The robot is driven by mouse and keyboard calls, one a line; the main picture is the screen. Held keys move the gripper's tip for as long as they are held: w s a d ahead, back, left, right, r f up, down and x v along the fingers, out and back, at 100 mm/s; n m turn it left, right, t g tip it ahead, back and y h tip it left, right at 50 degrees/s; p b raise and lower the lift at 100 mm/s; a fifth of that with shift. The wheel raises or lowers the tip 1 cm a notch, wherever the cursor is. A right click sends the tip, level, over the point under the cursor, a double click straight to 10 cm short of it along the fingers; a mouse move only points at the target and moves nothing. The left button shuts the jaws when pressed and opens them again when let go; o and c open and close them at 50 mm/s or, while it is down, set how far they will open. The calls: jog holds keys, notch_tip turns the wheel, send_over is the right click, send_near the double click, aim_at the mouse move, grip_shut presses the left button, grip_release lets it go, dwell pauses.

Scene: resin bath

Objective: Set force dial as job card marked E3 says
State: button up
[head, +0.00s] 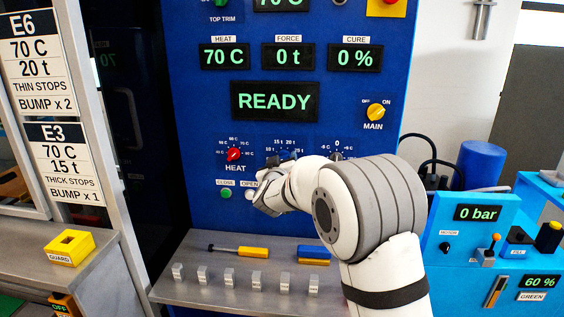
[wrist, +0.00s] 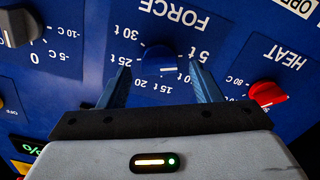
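The job card E3 (head: 62,165) in the head view reads 70 C, 15 t, thick stops, bump x 1. The force dial (wrist: 160,60) is a blue knob on the blue panel, upside down in the wrist view. Its scale runs from 5 t to 30 t. A short pale mark shows on its lower side; which number it points at I cannot tell. My gripper (wrist: 160,74) is open, with one blue finger on each side of the knob and apparent gaps. In the head view my arm partly hides the dial. The force display (head: 288,56) reads 0 t.
The red heat knob (wrist: 267,94) is close beside one finger. A grey knob (wrist: 20,26) is on the other side. Card E6 (head: 36,62) hangs above E3. The display (head: 275,101) reads READY. A shelf (head: 205,292) with small blocks is below.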

jog(key=c, duration=1)
jog(key=shift+o, duration=0.2)
jog(key=shift+f+m+b, duration=0.1)
jog(key=shift+m+b, duration=0.3)
jog(key=shift+b, duration=0.05)
jog(key=shift+d+f+m+b, duration=0.1)
jog(key=shift+d+m+b, duration=0.05)
jog(key=shift+m+b, duration=3.5)
jog(key=shift+d+m+b, duration=0.1)
jog(key=shift+m+b, duration=2.35)
jog(key=shift+m, duration=2.3)
jog(key=o, duration=1)
